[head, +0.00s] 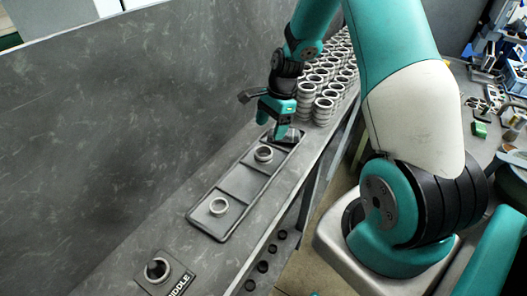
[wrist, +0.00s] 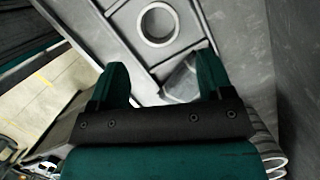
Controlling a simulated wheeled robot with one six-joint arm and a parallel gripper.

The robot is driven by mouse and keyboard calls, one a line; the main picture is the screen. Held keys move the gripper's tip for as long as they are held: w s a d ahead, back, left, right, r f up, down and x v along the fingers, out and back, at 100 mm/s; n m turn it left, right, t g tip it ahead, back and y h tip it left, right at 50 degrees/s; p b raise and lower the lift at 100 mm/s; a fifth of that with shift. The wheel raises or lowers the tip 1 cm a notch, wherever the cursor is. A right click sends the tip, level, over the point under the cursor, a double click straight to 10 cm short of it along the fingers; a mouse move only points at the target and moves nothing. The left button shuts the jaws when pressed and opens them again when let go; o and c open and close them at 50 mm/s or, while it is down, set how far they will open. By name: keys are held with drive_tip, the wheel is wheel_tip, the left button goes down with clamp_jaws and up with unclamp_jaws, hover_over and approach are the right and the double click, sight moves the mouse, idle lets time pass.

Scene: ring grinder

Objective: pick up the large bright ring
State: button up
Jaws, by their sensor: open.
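Another bright ring (head: 218,206) lies flat in the near compartment. I cannot tell which of them is larger. My gripper (head: 276,138) is over the far compartment, pointing down, fingers apart. The wrist view shows one ring (wrist: 158,23) ahead of the open fingers, not between them. A grey shape (wrist: 181,82) shows partly between the fingers; I cannot tell what it is. The gripper hides most of the far compartment.
Several stacks of grey rings (head: 325,95) stand on the bench beyond the tray. A dark square plate (head: 150,285) with a ring-shaped part (head: 157,269) and a lettered label is at the near end. A grey wall runs along the left. The bench's right edge is close to the tray.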

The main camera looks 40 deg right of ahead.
sight(263, 151)
drive_tip(key=x, duration=0.3)
drive_tip(key=shift+a+f+p, duration=0.15)
drive_tip(key=shift+f+p, duration=0.2)
drive_tip(key=shift+p, duration=0.05)
drive_tip(key=shift+p+x, duration=1.35)
drive_tip(key=shift+x, duration=1.4)
drive_tip(key=c, duration=0.8)
drive_tip(key=shift+r, duration=0.1)
